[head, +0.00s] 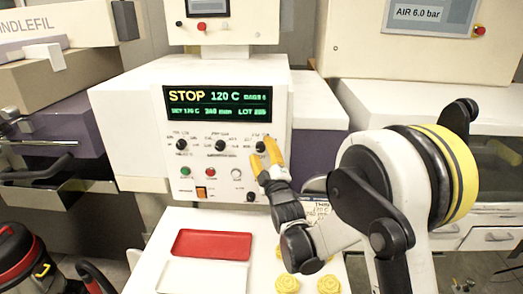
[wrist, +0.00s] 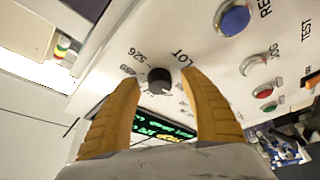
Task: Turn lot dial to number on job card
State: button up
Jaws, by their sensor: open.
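The lot dial (wrist: 159,80) is a small black knob on the white panel, with "LOT" and small numbers such as 526 printed around it. In the wrist view my open gripper (wrist: 160,77) has one yellow finger on each side of it, with gaps visible. In the head view my gripper (head: 268,154) is at the right-hand dial and partly hides it. The green display (head: 218,103) reads STOP, 120 C and a LOT number too small to read surely.
Two more black dials, left (head: 181,145) and middle (head: 220,146), sit on the same panel. Below are green, red and white buttons and an orange switch (head: 201,192). A red tray (head: 211,244) and yellow pieces (head: 287,284) lie on the white table in front.

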jog(key=shift+w, duration=0.15)
jog(key=shift+c, duration=0.6)
grip_shut()
